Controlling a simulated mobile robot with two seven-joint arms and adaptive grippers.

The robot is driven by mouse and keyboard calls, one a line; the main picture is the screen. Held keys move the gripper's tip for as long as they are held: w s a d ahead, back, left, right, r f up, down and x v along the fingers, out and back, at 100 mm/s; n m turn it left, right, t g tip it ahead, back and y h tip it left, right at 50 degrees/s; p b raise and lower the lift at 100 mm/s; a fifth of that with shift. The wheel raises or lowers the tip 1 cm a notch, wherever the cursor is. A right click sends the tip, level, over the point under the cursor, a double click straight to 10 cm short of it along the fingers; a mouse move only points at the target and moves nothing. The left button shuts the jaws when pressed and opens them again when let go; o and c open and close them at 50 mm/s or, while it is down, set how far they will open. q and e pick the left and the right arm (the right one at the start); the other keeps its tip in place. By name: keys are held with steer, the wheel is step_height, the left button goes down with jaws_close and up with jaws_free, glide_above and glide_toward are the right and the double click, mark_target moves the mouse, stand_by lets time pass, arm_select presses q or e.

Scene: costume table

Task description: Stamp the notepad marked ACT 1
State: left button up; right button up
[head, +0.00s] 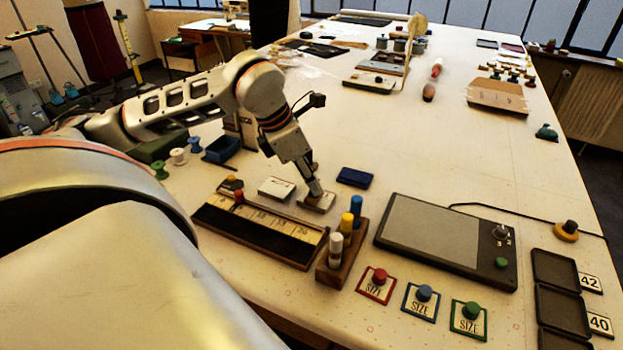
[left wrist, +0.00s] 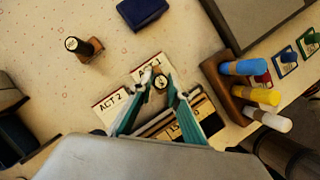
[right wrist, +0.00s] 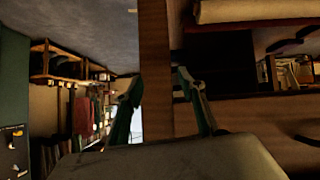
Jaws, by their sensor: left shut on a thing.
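My left gripper (head: 315,189) points down over the ACT 1 notepad (left wrist: 148,66), shut on a small stamp (left wrist: 160,82) with a round top. The stamp is at the notepad, which also shows in the head view (head: 328,203); I cannot tell whether its face touches the paper. The ACT 2 notepad (left wrist: 109,106) lies beside it, left in the head view (head: 276,188). A second stamp (left wrist: 88,49), dark with a round label, stands apart on the table. A blue pad or case (head: 355,177) lies behind the notepads. My right gripper (right wrist: 160,76) is open and empty.
A long dark tray (head: 262,222) with cards lies in front of the notepads. A wooden block (head: 341,262) holds blue, yellow and white markers close to my left gripper.

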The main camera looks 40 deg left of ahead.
arm_select(q)
steer(key=shift+s+f, duration=0.1)
steer(key=shift+r+p, duration=1.75)
steer(key=shift+r, duration=0.5)
steer(key=shift+r+p, duration=1.1)
steer(key=shift+r, duration=0.25)
